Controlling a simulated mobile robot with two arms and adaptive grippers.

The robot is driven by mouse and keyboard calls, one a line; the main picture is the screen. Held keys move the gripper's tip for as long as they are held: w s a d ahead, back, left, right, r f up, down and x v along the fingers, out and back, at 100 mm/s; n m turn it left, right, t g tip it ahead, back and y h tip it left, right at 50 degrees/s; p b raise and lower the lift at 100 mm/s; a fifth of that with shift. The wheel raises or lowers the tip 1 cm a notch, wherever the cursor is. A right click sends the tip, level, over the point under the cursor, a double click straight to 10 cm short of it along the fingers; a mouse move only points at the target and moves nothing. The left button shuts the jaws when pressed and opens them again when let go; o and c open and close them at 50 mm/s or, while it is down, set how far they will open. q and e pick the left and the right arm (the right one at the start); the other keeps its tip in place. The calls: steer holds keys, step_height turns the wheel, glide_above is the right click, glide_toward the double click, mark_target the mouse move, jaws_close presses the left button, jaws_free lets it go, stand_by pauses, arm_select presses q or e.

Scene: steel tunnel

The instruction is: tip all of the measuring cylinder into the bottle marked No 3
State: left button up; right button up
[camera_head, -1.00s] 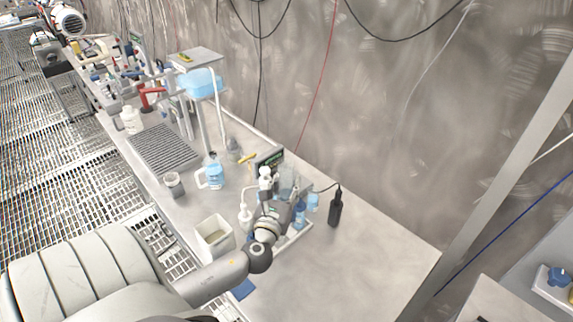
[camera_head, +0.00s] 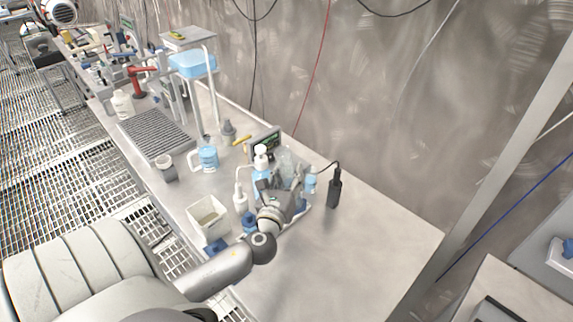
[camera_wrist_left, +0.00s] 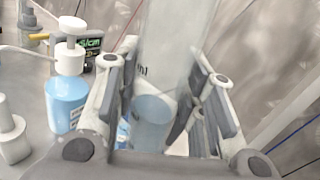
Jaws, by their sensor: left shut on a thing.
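My left gripper (camera_head: 284,190) is over the bench at the cluster of bottles. In the left wrist view its fingers (camera_wrist_left: 165,100) are closed around a clear measuring cylinder (camera_wrist_left: 172,45) with a printed "ml" mark. The cylinder also shows faintly in the head view (camera_head: 287,161). Pale blue liquid seems visible low in it or behind it. A bottle with blue liquid (camera_head: 310,186) stands just right of the gripper. A blue-capped bottle (camera_head: 249,221) is left of the wrist. No label reading No 3 is legible. My right gripper is not in view.
A white pump bottle with blue liquid (camera_wrist_left: 66,98) stands left of the gripper, near a green-lit display (camera_head: 267,141). A white bin (camera_head: 208,219), a blue jug (camera_head: 207,157) and a black probe (camera_head: 334,190) stand nearby. The right bench end is clear.

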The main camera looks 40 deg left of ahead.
mark_target(298, 201)
arm_select(q)
step_height(298, 201, down, 2)
steer(key=shift+s+d+b, duration=0.1)
steer(key=shift+b, duration=0.2)
steer(key=shift+w+f+n+b, duration=0.25)
steer(key=shift+f+n+b, duration=0.25)
steer(key=shift+f+b, duration=0.35)
steer(key=shift+d+f+b, duration=0.25)
steer(key=shift+f+b, duration=0.25)
steer(key=shift+b, duration=0.35)
steer(key=f+n+b, duration=0.1)
steer(key=b, duration=0.1)
steer(key=f+b, duration=0.2)
steer(key=shift+w+d+n, duration=0.2)
steer(key=shift+d+n, duration=0.15)
steer(key=shift+n, duration=0.05)
steer(key=shift+w+d+f+n+b, duration=0.1)
steer(key=shift+d+f+n+b, duration=0.15)
steer(key=shift+f+n+b, duration=0.4)
steer(key=shift+w+d+f+n+b, duration=0.1)
steer(key=shift+d+f+n+b, duration=0.25)
steer(key=shift+b, duration=0.5)
steer(key=shift+n, duration=0.3)
